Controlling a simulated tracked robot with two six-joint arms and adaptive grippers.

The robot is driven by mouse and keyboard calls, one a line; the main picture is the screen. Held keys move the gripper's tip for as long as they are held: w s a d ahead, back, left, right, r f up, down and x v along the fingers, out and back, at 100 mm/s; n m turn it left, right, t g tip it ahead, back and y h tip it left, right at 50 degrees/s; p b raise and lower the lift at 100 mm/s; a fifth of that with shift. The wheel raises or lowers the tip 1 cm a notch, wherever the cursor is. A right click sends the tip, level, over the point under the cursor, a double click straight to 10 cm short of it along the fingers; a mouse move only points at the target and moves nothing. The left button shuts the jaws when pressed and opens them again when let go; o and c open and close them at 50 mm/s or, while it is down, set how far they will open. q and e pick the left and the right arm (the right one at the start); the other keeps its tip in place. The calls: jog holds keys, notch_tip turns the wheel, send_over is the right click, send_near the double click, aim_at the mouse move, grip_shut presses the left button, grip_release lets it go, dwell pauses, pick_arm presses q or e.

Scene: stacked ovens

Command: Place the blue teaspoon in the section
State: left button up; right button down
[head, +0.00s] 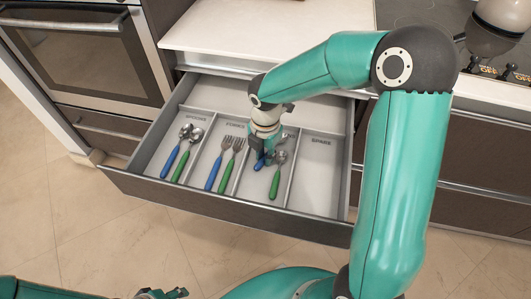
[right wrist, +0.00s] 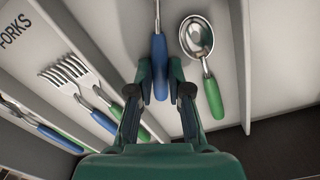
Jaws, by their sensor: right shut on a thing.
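My right gripper (head: 264,152) reaches down into the third section from the left of the open drawer. It is shut on the blue handle of the blue teaspoon (head: 259,163). In the right wrist view, the fingers (right wrist: 160,88) close around the blue handle (right wrist: 159,55), and the spoon's bowl is cut off at the top. The green teaspoon (head: 277,178) lies beside it in the same section, its bowl up in the right wrist view (right wrist: 197,38). My left gripper (head: 163,293) shows only partly at the bottom edge, away from the drawer.
The drawer (head: 225,207) has a section of blue and green spoons (head: 180,152), one of blue and green forks (head: 224,162), and an empty SPARE section (head: 318,175). Thin dividers separate them. A white counter (head: 240,33) overhangs behind, and an oven (head: 88,55) stands left.

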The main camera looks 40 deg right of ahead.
jog(key=c, duration=1.4)
grip_release()
notch_tip(320, 180, up, 12)
jog(key=shift+s+r+p, duration=0.1)
jog(key=shift+p, duration=1.1)
